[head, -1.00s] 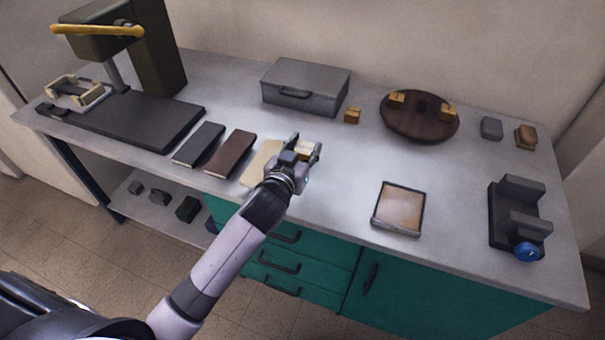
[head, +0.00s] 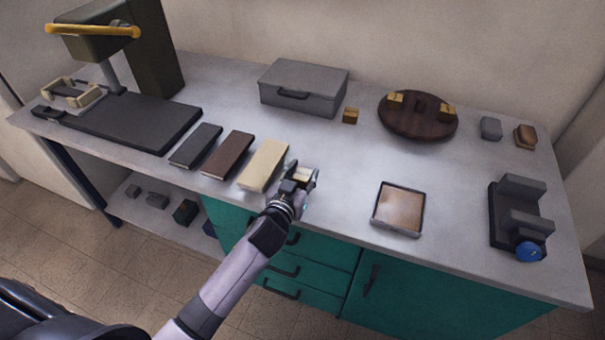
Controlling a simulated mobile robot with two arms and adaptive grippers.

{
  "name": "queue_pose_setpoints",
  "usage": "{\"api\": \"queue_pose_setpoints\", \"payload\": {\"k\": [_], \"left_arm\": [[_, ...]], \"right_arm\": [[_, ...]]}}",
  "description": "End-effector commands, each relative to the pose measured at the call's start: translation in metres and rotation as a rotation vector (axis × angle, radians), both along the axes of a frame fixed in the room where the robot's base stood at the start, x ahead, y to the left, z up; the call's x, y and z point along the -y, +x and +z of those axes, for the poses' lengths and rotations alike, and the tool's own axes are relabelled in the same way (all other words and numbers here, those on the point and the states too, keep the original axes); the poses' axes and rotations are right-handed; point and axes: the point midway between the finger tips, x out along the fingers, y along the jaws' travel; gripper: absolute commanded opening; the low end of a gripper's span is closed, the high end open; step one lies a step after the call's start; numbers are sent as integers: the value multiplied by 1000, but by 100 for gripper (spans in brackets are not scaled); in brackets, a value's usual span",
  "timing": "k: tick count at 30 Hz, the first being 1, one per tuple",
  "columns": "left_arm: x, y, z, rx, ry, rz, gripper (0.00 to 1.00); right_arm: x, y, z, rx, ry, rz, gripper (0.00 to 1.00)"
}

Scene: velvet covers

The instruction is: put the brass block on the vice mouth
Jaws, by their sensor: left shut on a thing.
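My left gripper (head: 304,174) is shut on a small pale brass-coloured block (head: 301,173), seen between its fingers. The fingers hide part of the block. The gripper is over the bench front, just right of the cream book. The dark grey vice (head: 505,233) stands at the right end of the bench, with a blue knob (head: 528,251) at its front. Its mouth, the gap between its two raised jaws, looks empty. The gripper and block are well to the left of the vice. My right gripper is not in view.
A framed tan tray (head: 398,208) lies between gripper and vice. A cream book (head: 263,164) is beside the gripper. Behind are a grey case (head: 303,88), a loose brass cube (head: 350,116) and a round wooden board (head: 418,130) with small blocks. The bench middle is clear.

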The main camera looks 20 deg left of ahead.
Motion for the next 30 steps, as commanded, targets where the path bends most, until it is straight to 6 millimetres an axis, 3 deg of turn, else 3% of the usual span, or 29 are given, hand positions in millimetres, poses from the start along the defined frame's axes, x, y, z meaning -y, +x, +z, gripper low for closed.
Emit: {"api": "queue_pose_setpoints", "payload": {"k": [2, 3, 12, 23, 30], "left_arm": [[0, 1, -1, 5, -1, -1, 0], [0, 0, -4, 0, 0, 0, 38], [0, 0, -3, -1, 0, 0, 58], [0, 0, 3, 1, 1, 0, 58], [0, -42, 6, -3, -1, -1, 58]], "right_arm": [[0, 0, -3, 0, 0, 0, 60], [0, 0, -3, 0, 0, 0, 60], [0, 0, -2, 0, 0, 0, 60], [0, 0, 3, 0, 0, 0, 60], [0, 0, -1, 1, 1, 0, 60]]}}
